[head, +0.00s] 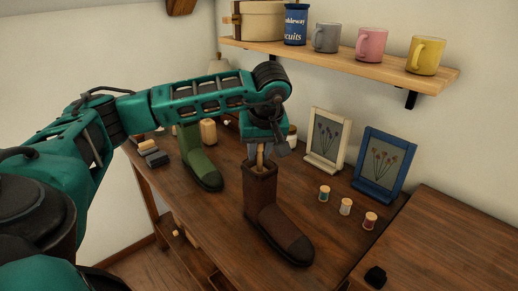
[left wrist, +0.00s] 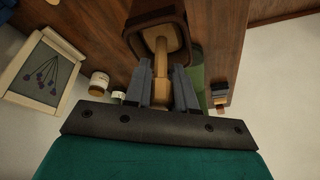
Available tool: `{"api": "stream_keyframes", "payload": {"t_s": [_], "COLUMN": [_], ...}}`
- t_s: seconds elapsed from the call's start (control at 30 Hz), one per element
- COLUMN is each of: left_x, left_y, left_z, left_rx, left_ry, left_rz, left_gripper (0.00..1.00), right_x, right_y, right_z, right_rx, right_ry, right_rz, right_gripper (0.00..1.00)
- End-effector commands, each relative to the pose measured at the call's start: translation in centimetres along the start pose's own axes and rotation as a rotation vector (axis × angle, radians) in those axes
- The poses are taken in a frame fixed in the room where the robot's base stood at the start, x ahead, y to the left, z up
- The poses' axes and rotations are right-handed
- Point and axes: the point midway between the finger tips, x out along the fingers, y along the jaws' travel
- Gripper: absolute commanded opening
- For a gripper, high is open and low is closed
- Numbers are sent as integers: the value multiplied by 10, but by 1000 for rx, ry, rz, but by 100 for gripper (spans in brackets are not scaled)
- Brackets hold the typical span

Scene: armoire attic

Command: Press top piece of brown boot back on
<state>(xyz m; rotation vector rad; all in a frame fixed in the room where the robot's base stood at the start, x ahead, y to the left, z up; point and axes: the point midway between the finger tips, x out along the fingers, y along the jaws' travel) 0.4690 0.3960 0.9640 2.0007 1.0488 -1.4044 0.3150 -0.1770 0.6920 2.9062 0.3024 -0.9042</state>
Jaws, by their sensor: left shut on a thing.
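The brown boot (head: 268,212) stands upright on the wooden table in the head view, its toe toward the lower right. A light wooden piece with a handle (head: 260,156) rises from the boot's top. My left gripper (head: 260,148) is above the boot, pointing down, shut on this handle. In the left wrist view, the fingers (left wrist: 163,78) sit on both sides of the wooden handle (left wrist: 160,58). Its wider wooden block (left wrist: 172,36) lies within the boot's dark rim (left wrist: 135,22). How deep the block sits cannot be told. My right gripper is not in view.
A green boot (head: 200,155) stands left of the brown one. Two picture frames (head: 326,140) (head: 384,162) and several thread spools (head: 346,206) are to the right. A shelf (head: 340,60) with mugs hangs above.

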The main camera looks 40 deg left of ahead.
Motion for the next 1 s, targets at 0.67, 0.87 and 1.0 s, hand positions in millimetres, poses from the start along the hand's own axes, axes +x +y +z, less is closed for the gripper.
{"api": "stream_keyframes", "payload": {"t_s": [0.67, 0.87, 1.0], "left_x": [2, 2, 2], "left_y": [0, 0, 0], "left_z": [1, 1, 1], "left_rx": [0, 0, 0], "left_ry": [0, 0, 0], "left_rz": [0, 0, 0], "left_gripper": [46, 55, 55], "right_x": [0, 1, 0], "right_y": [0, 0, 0], "right_z": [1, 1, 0], "right_rx": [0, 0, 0], "right_ry": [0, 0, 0], "right_rz": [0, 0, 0], "right_gripper": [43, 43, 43]}}
